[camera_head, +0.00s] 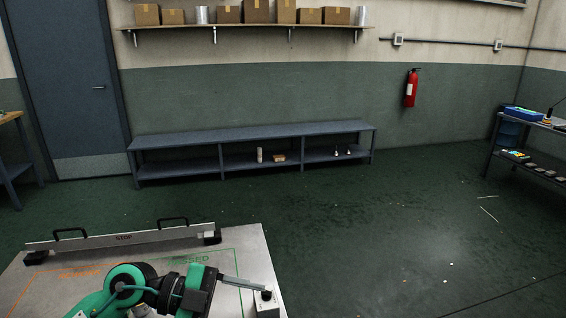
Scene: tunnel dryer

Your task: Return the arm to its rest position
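One of my arms, green and black, comes in at the bottom left, and I take it to be the left one. It reaches over a metal table (240,245). Its gripper (243,283) points right, with a long grey finger ending close to a small grey box with a black knob (267,304). I cannot tell whether the finger touches the box or whether the gripper is open. Nothing is visibly held. My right gripper is not in view.
Orange and green outlines mark the tabletop. A low bench (250,137) lines the wall, and a shelf unit (541,168) stands right. The floor between is mostly clear.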

